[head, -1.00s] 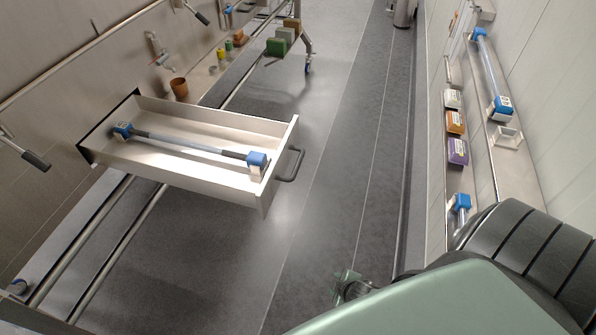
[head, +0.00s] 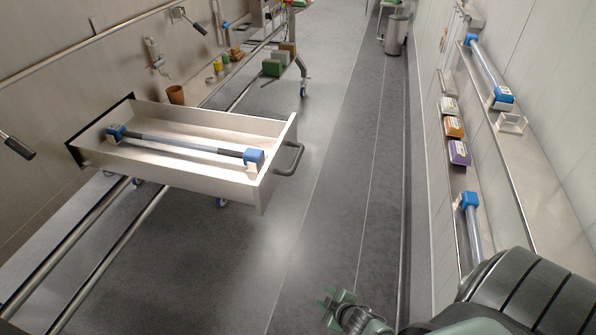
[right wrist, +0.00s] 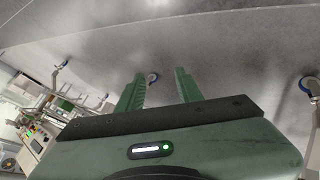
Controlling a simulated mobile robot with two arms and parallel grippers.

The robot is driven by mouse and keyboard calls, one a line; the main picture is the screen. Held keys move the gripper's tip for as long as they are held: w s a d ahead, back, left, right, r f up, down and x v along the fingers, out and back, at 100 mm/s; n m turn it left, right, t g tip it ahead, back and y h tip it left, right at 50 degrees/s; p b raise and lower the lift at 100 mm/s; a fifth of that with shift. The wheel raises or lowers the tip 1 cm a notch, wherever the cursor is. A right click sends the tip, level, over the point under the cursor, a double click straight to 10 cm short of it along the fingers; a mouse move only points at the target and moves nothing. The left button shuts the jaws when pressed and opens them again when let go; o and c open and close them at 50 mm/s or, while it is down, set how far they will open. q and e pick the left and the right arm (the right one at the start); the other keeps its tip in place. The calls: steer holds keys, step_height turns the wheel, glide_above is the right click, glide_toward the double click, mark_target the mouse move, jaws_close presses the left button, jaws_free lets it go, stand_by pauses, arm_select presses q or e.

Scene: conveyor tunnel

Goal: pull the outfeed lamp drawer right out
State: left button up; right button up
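The outfeed lamp drawer (head: 165,171) is a pale open box standing far out of the left wall, with a dark bar handle (head: 289,159) on its front panel. A lamp tube with blue end caps (head: 190,145) lies lengthwise in it. Its back end is at a dark slot in the wall. My right gripper (head: 340,298) is low at the bottom middle of the head view, over the floor, in front of and apart from the handle. In the right wrist view its two green fingers (right wrist: 160,75) are spread with nothing between them. My left gripper is not in view.
Two metal rails (head: 85,250) run below the drawer along the left wall. A brown pot (head: 175,95) stands behind it. The right wall has shelves with blue-capped tubes (head: 489,72) and small boxes (head: 458,152). The grey floor (head: 320,190) between is clear.

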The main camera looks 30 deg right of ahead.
steer(key=w+d+r+n+t+b, duration=0.2)
steer(key=w+d+r+t+b, duration=0.15)
steer(key=w+r, duration=0.65)
steer(key=n+t+b, duration=0.4)
steer(key=n+t, duration=0.3)
steer(key=t, duration=0.1)
glide_toward(297, 157)
steer(key=x, duration=0.2)
steer(key=shift+g, duration=0.25)
steer(key=shift+w+d+r+p, duration=0.15)
steer(key=shift+w+r+p, duration=0.05)
steer(key=shift+w, duration=1.8)
steer(key=shift+w+d+r+p, duration=0.1)
steer(key=shift+w+r+p, duration=0.05)
steer(key=shift+w, duration=1.8)
jaws_close()
steer(key=shift+f, duration=0.1)
